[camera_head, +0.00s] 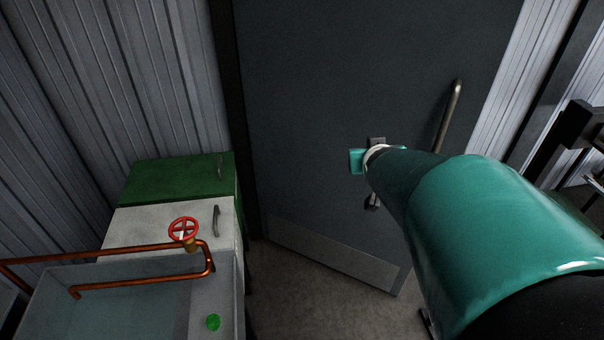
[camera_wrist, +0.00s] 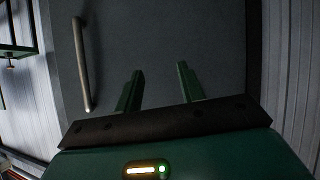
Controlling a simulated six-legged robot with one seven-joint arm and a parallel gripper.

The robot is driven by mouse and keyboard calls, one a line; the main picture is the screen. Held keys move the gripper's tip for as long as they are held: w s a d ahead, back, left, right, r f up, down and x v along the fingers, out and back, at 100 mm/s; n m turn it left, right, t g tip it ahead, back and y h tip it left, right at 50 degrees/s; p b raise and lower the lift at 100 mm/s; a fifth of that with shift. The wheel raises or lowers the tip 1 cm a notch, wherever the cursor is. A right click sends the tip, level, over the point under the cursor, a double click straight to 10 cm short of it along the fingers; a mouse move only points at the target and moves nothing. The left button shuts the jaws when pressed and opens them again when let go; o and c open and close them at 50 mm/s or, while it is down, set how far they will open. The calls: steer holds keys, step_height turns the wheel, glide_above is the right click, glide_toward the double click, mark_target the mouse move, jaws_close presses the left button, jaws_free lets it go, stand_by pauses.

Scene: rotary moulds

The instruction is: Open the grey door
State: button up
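The grey door (camera_head: 320,80) fills the middle of the head view, with a pale kick plate (camera_head: 330,255) along its bottom. I cannot tell whether it is fully closed. A vertical metal bar handle (camera_head: 449,115) is near its right edge. In the wrist view the handle (camera_wrist: 81,65) is left of my gripper. My gripper (camera_wrist: 159,80) is open, its two dark green fingers apart with only the door's surface behind them. In the head view my teal arm reaches to the door, its end left of and below the handle; it hides part of the door and the handle's lower end.
A green cabinet (camera_head: 180,177) and a white cabinet (camera_head: 150,222) stand left of the door. In front is a basin (camera_head: 228,290) with copper pipes (camera_head: 140,286) and a red valve wheel (camera_head: 183,228). Some floor (camera_head: 320,300) shows below the door. Dark equipment (camera_head: 585,125) is at right.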

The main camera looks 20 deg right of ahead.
steer(key=s+a+n+g+y, duration=0.1)
steer(key=s+a+y, duration=0.1)
steer(key=s+a, duration=0.3)
steer(key=s+a+r+n+g+y, duration=0.1)
steer(key=s+a, duration=0.4)
steer(key=a, duration=0.6)
steer(key=shift+s+a+n+g+y, duration=0.2)
steer(key=shift+a+n+g+y, duration=0.15)
steer(key=shift+g, duration=0.35)
